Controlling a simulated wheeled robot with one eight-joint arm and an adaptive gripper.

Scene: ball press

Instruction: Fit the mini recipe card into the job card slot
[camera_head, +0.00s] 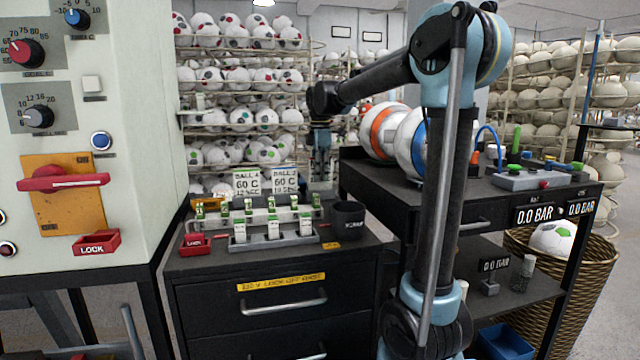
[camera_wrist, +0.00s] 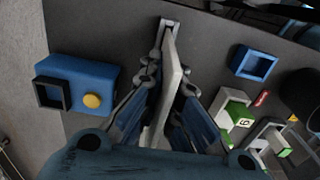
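My gripper (camera_head: 320,176) hangs fingers-down over the back right of the dark cabinet top in the head view. In the wrist view its fingers (camera_wrist: 172,78) are closed on both sides of a thin pale card (camera_wrist: 168,100), seen nearly edge-on, which I take to be the mini recipe card. Its printed face cannot be read. The card's far end lies at a narrow grey U-shaped piece (camera_wrist: 171,22), perhaps the job card slot. I cannot tell whether the card is inside it or only above it. In the head view the card cannot be made out.
A blue block with a yellow button (camera_wrist: 92,101) and a blue square holder (camera_wrist: 254,63) flank my gripper. Racks of small green-and-white pieces (camera_head: 268,232), a black cup (camera_head: 347,219) and two "60 C" signs (camera_head: 285,181) stand on the cabinet. A dark cart (camera_head: 480,196) stands right.

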